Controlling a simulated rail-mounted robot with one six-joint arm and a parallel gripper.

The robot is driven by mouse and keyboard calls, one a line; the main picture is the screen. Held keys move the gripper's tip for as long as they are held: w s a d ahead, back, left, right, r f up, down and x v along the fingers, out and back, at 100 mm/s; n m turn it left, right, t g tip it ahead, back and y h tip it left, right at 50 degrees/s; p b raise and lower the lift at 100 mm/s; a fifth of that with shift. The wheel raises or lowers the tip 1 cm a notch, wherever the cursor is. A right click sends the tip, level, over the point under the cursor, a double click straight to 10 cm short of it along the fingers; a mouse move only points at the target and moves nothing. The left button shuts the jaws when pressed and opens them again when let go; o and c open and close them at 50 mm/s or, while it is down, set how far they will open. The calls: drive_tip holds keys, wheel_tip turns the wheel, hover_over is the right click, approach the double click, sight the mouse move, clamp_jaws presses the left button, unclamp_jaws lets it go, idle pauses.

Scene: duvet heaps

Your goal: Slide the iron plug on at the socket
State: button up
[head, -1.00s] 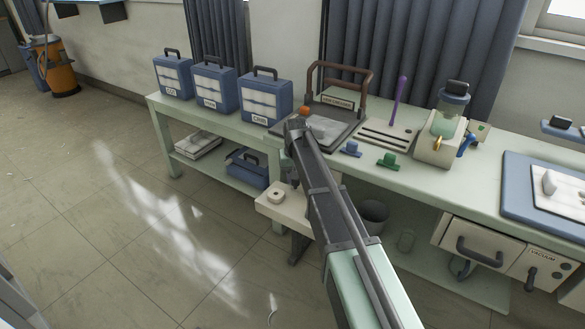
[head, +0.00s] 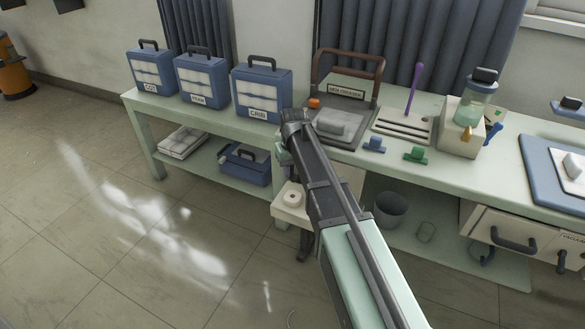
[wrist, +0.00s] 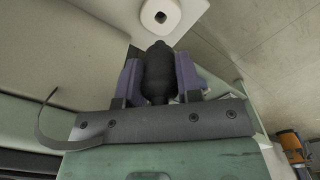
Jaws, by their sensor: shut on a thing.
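The iron plug (wrist: 158,72) is a black rounded body between the two purple-grey fingers of my gripper (wrist: 158,78) in the wrist view. My gripper is shut on it. The socket (wrist: 160,14) is a pale block with a round ring and dark hole, ahead of the plug's tip. A gap shows between them in this view. In the head view the socket (head: 291,199) sticks out low at the front of the bench, left of my arm. My arm hides the plug there.
The pale green bench (head: 425,165) runs along the wall. Blue cases (head: 262,92) stand at its left. A dark press with a brown handle (head: 350,62) and small blue (head: 374,144) and green (head: 415,155) pieces lie behind my arm. A grey bin (head: 390,210) stands below. The left floor is clear.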

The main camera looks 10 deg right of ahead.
sight(293, 181)
drive_tip(key=shift+f+b, duration=2.85)
drive_tip(key=shift+f, duration=0.1)
drive_tip(key=shift+f, duration=0.1)
drive_tip(key=shift+f+b, duration=0.35)
drive_tip(key=shift+b, duration=0.1)
drive_tip(key=shift+f+b, duration=1.15)
drive_tip(key=o, duration=1)
drive_tip(key=shift+r, duration=0.1)
drive_tip(key=shift+r, duration=0.1)
wheel_tip(293, 181, up, 11)
drive_tip(key=p, duration=1.1)
